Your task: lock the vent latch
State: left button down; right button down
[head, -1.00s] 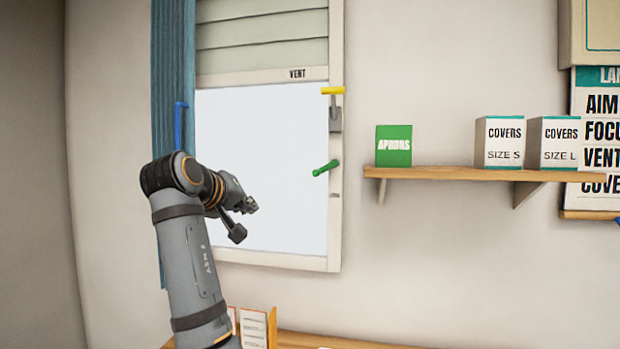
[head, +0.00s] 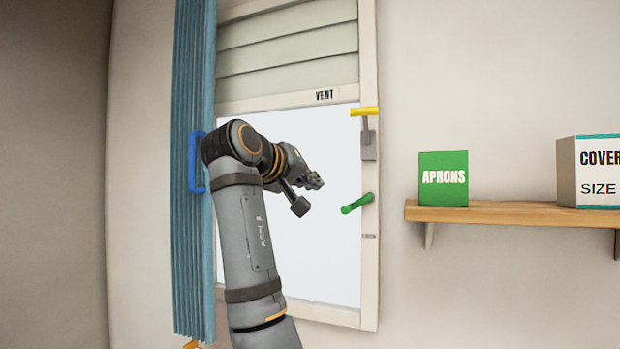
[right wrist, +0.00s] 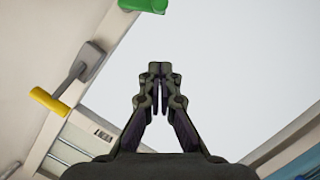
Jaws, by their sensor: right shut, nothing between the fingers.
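A yellow-handled lever (head: 365,112) on a grey mount sits on the right side of the window frame, near the VENT label (head: 325,95). Its yellow bar points sideways. A green lever (head: 357,204) sits lower on the same frame, slanting down to the left. My right gripper (head: 316,180) is shut and empty in front of the pane, left of both levers and apart from them. In the right wrist view, the shut fingers (right wrist: 159,72) have the yellow lever (right wrist: 50,101) to their left and the green lever (right wrist: 143,5) above. My left gripper is not in view.
Slatted vent panels (head: 290,60) fill the window top. A blue curtain (head: 193,270) with a blue handle (head: 195,162) hangs at left. A shelf (head: 500,212) at right holds a green APRONS box (head: 443,178) and a covers box (head: 600,170). The wall between window and shelf is bare.

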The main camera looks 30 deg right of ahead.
aim_at(358, 203)
jog(key=d+f+p, duration=0.2)
jog(key=d+f, duration=0.2)
jog(key=d, duration=0.1)
jog(key=shift+w+d, duration=0.25)
jog(key=shift+d, duration=0.1)
jog(key=shift+d, duration=0.1)
